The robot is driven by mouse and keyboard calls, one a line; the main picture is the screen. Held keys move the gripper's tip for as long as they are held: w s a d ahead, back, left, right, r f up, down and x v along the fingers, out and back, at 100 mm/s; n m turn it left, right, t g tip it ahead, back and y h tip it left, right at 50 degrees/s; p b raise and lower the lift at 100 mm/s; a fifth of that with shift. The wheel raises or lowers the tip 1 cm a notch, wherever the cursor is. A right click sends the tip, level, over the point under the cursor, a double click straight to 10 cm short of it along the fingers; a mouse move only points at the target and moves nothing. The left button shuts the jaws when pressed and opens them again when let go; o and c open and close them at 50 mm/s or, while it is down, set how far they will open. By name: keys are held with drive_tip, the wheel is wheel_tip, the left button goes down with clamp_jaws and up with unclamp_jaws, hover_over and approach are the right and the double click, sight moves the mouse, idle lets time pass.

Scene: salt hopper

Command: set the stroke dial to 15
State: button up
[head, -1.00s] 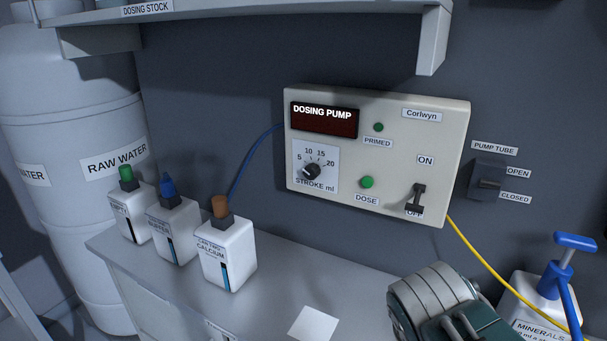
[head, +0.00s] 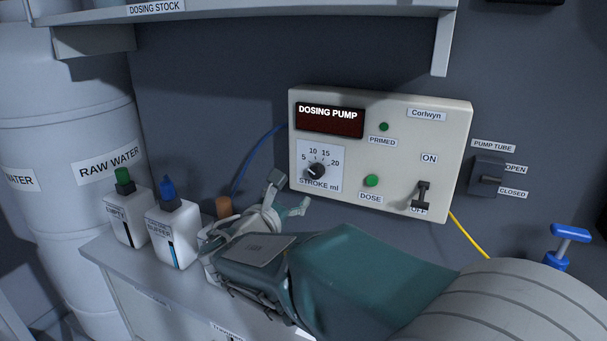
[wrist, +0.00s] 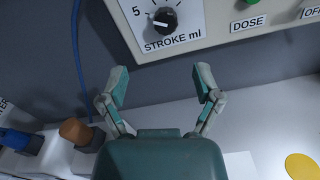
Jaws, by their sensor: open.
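The stroke dial (head: 316,171) is a black knob on a white scale plate marked 5, 10, 15 and 20, at the lower left of the dosing pump (head: 380,155). Its white mark points left, close to the 5. The dial also shows at the top of the wrist view (wrist: 165,19), where the upper scale is cut off. My gripper (head: 290,193) is open and empty, below and in front of the dial, not touching it. In the wrist view its two fingers (wrist: 161,80) are spread wide, with the dial beyond and above them.
White bottles with green (head: 123,175) and blue (head: 168,190) tops stand on the bench at the left. A brown-topped bottle (head: 223,206) is mostly hidden by my arm. A DOSE button (head: 372,181) and a power switch (head: 422,194) sit right of the dial. A shelf overhangs.

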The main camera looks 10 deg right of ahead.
sight(314, 174)
drive_tip(key=x, duration=0.9)
drive_tip(key=shift+w+d, duration=0.1)
drive_tip(key=shift+d, duration=0.4)
drive_tip(key=shift+w+d, duration=0.15)
drive_tip(key=shift+w, duration=0.3)
drive_tip(key=shift+d, duration=0.25)
drive_tip(key=c, duration=1.1)
